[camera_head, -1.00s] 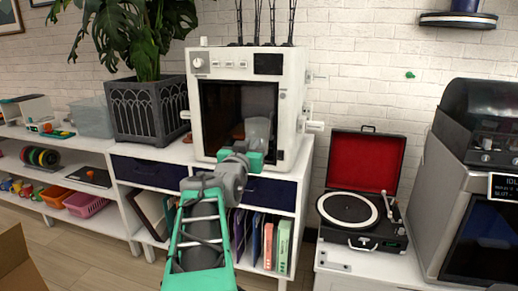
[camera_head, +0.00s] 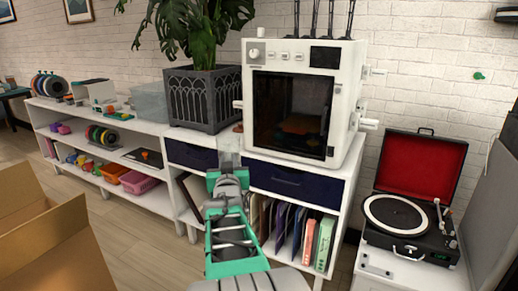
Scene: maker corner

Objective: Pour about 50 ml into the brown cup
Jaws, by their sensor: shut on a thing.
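My gripper (camera_head: 229,167) is at the end of my teal and grey arm, in front of the white cabinet. It is shut on a clear, see-through container (camera_head: 229,143), which looks upright. Its contents cannot be made out. A small brownish thing (camera_head: 238,127) shows on the cabinet top between the planter and the white machine, just behind the container. It may be the brown cup, but it is partly hidden and too small to be sure.
A white 3D printer-like machine (camera_head: 300,100) stands on the cabinet, right of my gripper. A dark planter (camera_head: 203,98) with a large plant stands to the left. An open cardboard box (camera_head: 60,250) is at the lower left. A record player (camera_head: 408,215) is at the right.

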